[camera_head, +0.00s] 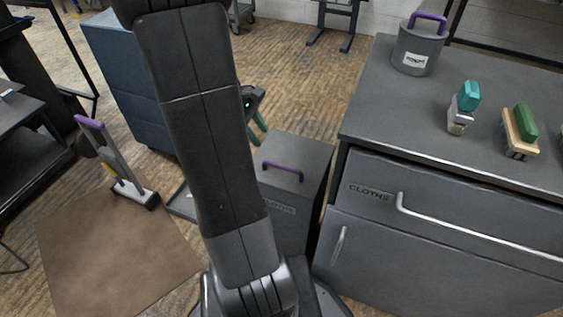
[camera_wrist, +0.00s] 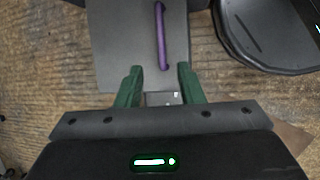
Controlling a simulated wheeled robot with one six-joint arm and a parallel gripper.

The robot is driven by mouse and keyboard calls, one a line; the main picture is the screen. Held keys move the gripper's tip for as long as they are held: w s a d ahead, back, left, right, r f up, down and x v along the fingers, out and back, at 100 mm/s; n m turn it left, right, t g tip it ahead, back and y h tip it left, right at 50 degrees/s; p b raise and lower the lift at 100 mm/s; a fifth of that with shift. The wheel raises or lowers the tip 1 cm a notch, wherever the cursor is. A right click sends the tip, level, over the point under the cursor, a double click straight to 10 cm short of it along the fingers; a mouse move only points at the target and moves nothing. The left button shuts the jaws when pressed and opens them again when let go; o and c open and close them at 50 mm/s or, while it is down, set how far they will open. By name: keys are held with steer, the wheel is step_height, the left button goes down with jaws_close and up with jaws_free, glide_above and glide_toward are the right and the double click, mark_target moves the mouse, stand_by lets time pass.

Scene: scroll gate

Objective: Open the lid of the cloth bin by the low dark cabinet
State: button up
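The cloth bin (camera_head: 278,225) is a grey box left of the low dark cabinet (camera_head: 440,235), with a CLOTHS label on its front, partly hidden by my arm. Its flat grey lid (camera_head: 308,155) lies shut on top and bears a purple bar handle (camera_head: 283,170). In the wrist view the lid (camera_wrist: 120,40) and purple handle (camera_wrist: 160,35) lie beyond my gripper (camera_wrist: 160,72). Its green fingers are apart with nothing between them, in line with the handle but not around it. In the head view my gripper (camera_head: 258,130) shows partly behind my arm, near the lid's far left side.
The cabinet top holds a grey canister (camera_head: 416,48) with a purple handle, a teal-topped bottle (camera_head: 463,108) and a green-and-wood brush (camera_head: 521,130). A purple-handled upright tool (camera_head: 120,165) stands by a brown mat (camera_head: 110,250). A blue cabinet (camera_head: 125,75) stands behind.

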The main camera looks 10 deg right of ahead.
mark_target(282, 166)
steer(key=b+x, duration=0.5)
steer(key=x, duration=0.8)
steer(key=shift+f, duration=0.2)
steer(key=shift+c, duration=0.2)
jaws_close()
